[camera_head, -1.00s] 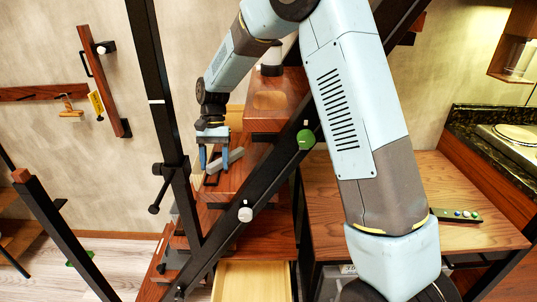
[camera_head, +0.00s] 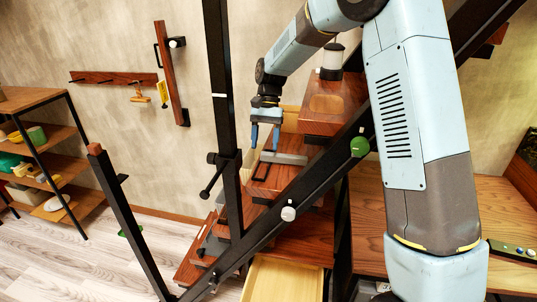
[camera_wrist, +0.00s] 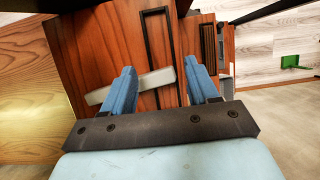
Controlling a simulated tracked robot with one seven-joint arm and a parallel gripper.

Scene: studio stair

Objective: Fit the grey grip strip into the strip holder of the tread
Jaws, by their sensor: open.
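The grey grip strip (camera_head: 288,158) lies slanted across the reddish wooden tread (camera_head: 283,179). It also shows in the wrist view (camera_wrist: 153,80), crossing a thin black rectangular frame (camera_wrist: 144,33) on the tread, which looks like the strip holder. The frame shows partly in the head view (camera_head: 260,179). My gripper (camera_head: 265,138) is above the tread, its blue fingers pointing down and apart. In the wrist view my gripper (camera_wrist: 158,68) has the strip's middle showing between its fingers, and the left finger hides part of it. I cannot tell whether the fingers touch it.
A black sloping stair rail (camera_head: 312,181) with a green knob (camera_head: 360,147) and a white knob (camera_head: 288,214) runs in front of the tread. A black post (camera_head: 222,80) stands just left. A higher wooden step (camera_head: 333,104) is to the right. An open drawer (camera_head: 285,280) is below.

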